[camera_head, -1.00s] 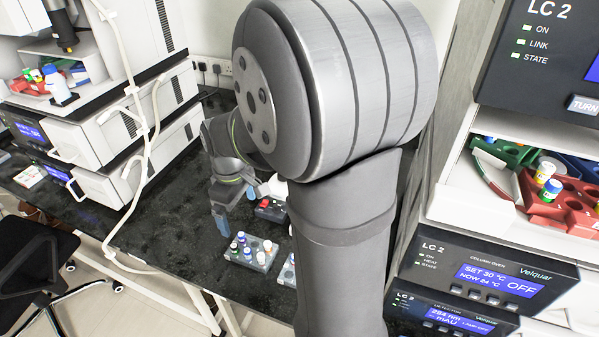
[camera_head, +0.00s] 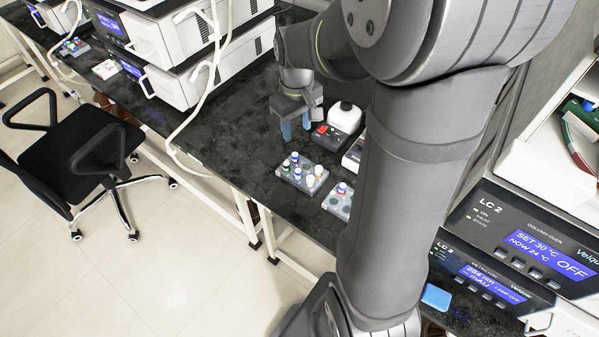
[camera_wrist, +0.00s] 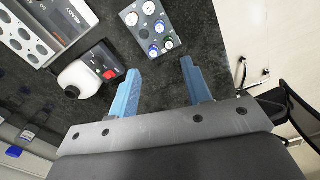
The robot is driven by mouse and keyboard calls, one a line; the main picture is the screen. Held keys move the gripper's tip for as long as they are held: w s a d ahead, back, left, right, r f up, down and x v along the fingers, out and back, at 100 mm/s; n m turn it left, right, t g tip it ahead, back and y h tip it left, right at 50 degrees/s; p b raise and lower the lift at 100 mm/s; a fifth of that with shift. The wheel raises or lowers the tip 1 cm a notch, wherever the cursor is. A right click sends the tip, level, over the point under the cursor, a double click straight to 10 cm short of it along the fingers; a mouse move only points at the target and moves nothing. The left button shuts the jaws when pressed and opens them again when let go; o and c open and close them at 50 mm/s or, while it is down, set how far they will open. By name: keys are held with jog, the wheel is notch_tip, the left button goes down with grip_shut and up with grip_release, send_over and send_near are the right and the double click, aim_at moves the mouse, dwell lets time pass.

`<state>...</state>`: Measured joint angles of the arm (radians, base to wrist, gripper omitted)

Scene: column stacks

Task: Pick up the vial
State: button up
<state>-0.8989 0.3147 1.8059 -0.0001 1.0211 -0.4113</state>
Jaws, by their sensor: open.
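The same rack (camera_wrist: 167,43) shows at the top middle of the wrist view. I cannot tell which vial the task names. My gripper (camera_head: 296,136) hangs over the bench behind the rack in the head view, with blue fingers pointing down. In the wrist view my gripper (camera_wrist: 160,82) has its two blue fingers wide apart, with only bare bench between them. The rack lies beyond the fingertips, apart from them.
A second grey rack (camera_head: 338,203) with a blue-capped vial stands to the right, partly hidden by my arm. A device with a red button (camera_head: 324,132) and a white bottle-like thing (camera_wrist: 80,78) are beside the gripper. White instruments (camera_head: 185,45) stand at the back left.

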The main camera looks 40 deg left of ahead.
send_over(298, 171)
jog(key=shift+m, duration=0.4)
jog(key=f, duration=1.2)
jog(key=shift+w+a, duration=0.2)
jog(key=shift+a, duration=0.05)
jog(key=shift+s+d+f, duration=0.1)
jog(key=shift+d+f, duration=0.05)
jog(key=shift+f, duration=1.2)
jog(key=shift+d+f, duration=0.1)
jog(key=shift+f, duration=1.25)
grip_shut()
